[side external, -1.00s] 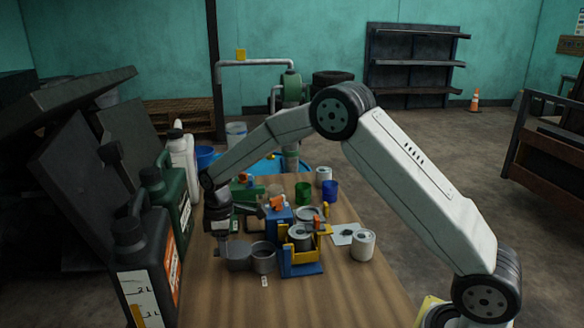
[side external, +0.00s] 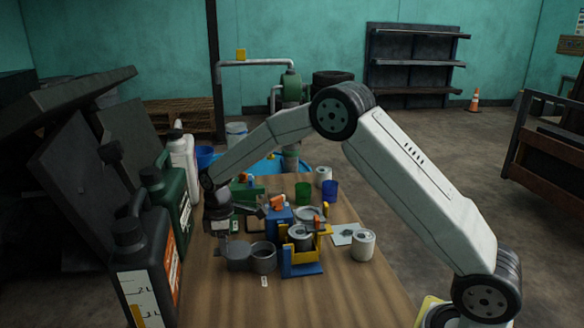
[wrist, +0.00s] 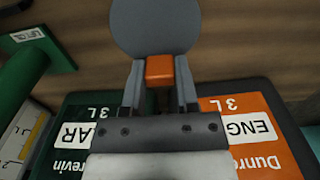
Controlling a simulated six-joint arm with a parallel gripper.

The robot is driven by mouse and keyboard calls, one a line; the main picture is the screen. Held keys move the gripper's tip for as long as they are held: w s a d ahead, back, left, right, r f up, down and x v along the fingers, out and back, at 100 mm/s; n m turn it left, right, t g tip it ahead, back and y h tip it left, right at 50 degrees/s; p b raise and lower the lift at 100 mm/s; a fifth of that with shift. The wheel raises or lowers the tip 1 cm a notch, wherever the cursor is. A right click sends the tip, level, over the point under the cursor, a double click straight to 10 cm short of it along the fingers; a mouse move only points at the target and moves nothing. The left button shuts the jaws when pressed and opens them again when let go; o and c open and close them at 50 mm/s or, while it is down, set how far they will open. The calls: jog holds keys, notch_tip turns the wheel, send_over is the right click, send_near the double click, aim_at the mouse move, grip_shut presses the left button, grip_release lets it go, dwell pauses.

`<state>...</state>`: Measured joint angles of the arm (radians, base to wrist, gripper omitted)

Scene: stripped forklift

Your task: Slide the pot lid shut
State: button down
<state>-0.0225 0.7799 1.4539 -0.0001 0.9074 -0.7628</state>
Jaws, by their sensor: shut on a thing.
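My gripper (side external: 223,243) points down at the left side of the table. In the wrist view my gripper (wrist: 160,78) is shut on the orange handle (wrist: 160,70) of the grey round lid (wrist: 155,27). In the side view the lid (side external: 238,257) is a grey rounded shape just left of the grey pot (side external: 263,259). The pot's top looks open. I cannot tell whether the lid touches the pot's rim. The orange handle is hidden in the side view, and the pot does not show clearly in the wrist view.
A blue and yellow holder (side external: 303,268) with a can stands right of the pot. Large dark (side external: 143,262) and green (side external: 168,198) canisters line the left edge. A white can (side external: 363,245) stands at the right. The front of the wooden table (side external: 335,298) is mostly clear.

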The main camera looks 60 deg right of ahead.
aim_at(250, 248)
jog(key=shift+r, duration=0.1)
dwell(0.8)
jog(key=shift+s+d, duration=2.2)
jog(key=shift+d, duration=0.05)
jog(key=shift+c, duration=1.8)
grip_release()
notch_tip(250, 248, up, 8)
jog(key=shift+s, duration=0.1)
